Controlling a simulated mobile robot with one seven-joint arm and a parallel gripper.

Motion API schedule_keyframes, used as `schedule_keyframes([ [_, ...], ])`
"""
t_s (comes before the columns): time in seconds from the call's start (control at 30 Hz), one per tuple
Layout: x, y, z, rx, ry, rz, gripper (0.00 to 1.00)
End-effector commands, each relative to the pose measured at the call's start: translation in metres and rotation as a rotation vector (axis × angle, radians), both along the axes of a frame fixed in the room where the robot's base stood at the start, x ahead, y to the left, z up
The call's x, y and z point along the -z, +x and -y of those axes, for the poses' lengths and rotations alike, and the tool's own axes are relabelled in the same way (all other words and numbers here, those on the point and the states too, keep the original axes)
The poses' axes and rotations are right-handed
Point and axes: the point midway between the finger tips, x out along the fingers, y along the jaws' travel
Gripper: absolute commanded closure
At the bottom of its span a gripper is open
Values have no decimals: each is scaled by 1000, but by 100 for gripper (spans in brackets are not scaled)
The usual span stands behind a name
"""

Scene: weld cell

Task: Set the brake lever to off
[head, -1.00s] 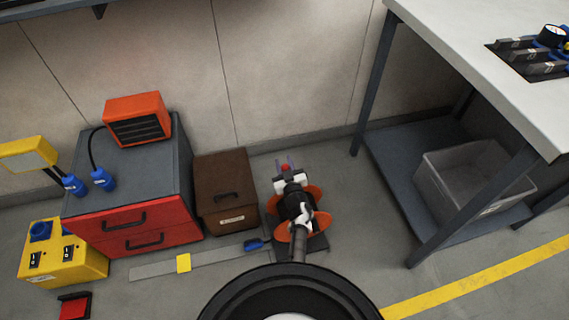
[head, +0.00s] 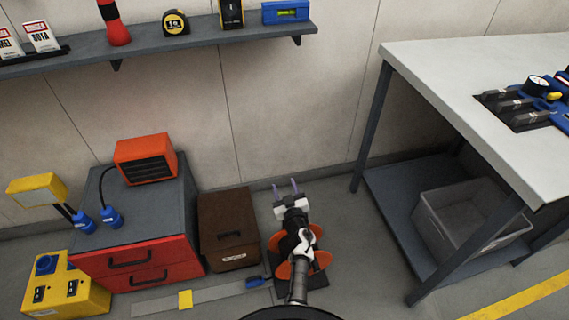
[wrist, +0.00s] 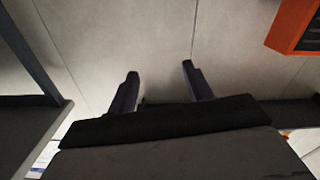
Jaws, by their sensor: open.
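A reel with orange round flanges (head: 279,243) stands on a dark base (head: 318,286) on the floor, partly hidden by my arm. I cannot make out a brake lever in either view now; part of the reel is covered by my arm and gripper. My gripper (head: 286,186) is open and empty above and beyond the reel, its two fingers pointing toward the wall. In the wrist view the spread fingers (wrist: 160,82) have only bare wall between them.
A brown box (head: 228,215) and a grey cabinet with red drawers (head: 150,268) stand left, an orange heater (head: 146,162) on top. A workbench (head: 450,80) with a grey bin (head: 460,230) below stands right. A shelf (head: 200,38) runs along the wall.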

Motion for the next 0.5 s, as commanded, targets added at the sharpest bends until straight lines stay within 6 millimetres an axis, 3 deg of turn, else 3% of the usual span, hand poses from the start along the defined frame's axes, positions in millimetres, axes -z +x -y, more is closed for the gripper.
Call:
schedule_keyframes([
  [0.03, -20, 0, 0, 1, -1, 1, 50],
  [0.2, -57, 0, 0, 1, -1, 1, 50],
  [0.5, -94, -1, -1, -1, 1, -1, 50],
])
